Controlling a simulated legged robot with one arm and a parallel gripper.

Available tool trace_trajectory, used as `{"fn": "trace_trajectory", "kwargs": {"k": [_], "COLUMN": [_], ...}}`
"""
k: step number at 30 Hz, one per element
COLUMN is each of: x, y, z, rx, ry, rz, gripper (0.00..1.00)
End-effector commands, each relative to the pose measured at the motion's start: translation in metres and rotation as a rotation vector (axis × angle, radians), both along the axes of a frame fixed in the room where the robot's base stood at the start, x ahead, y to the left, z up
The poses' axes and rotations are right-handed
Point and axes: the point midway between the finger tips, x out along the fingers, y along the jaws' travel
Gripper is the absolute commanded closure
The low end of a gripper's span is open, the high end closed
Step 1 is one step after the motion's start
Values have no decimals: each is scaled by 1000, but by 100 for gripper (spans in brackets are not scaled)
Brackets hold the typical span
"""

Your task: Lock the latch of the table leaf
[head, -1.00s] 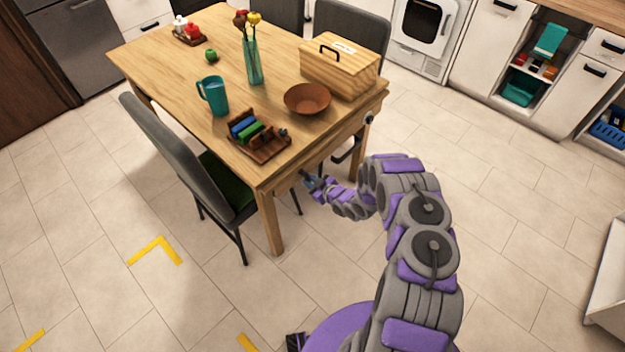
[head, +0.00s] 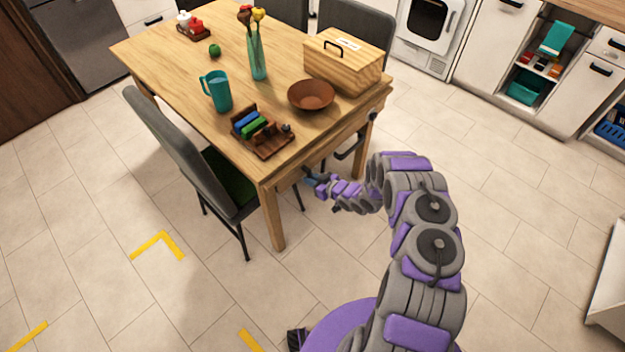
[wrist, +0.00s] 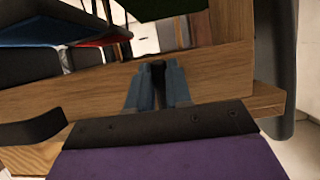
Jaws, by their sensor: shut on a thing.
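The wooden table (head: 165,95) stands at the upper left, and its near end faces my arm. My gripper (head: 309,177) is at the side of this end, just below the tabletop edge. In the wrist view, the blue-grey fingers of my gripper (wrist: 158,80) are close together against the wooden edge. They are shut on a small dark piece (wrist: 158,70) that looks like the latch. The fingers hide most of it, so I cannot tell its position.
A black handle (head: 350,150) sticks out of the table end, right of my gripper. A grey chair (head: 180,140) stands at the table's left side. A wooden box (head: 350,70), a bowl (head: 312,96) and a tray (head: 280,147) stand on top. The floor to the right is clear.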

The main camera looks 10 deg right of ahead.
Motion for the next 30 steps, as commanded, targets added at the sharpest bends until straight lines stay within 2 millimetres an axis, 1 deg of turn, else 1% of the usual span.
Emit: {"fn": "trace_trajectory", "kwargs": {"k": [1, 8, 16, 19, 23, 26, 30], "x": [6, 4, 1, -3, -18, -32, -57], "y": [0, 2, -1, -5, -15, -27, -45], "z": [7, 5, 4, 6, 12, 22, 34], "rx": [3, 2, 2, 1, 1, 1, 1], "ry": [-16, -14, -8, -6, -2, -5, -2], "rz": [-1, 2, 0, -1, 0, -3, -4], "gripper": [78, 56, 55, 55, 55, 55, 55]}}
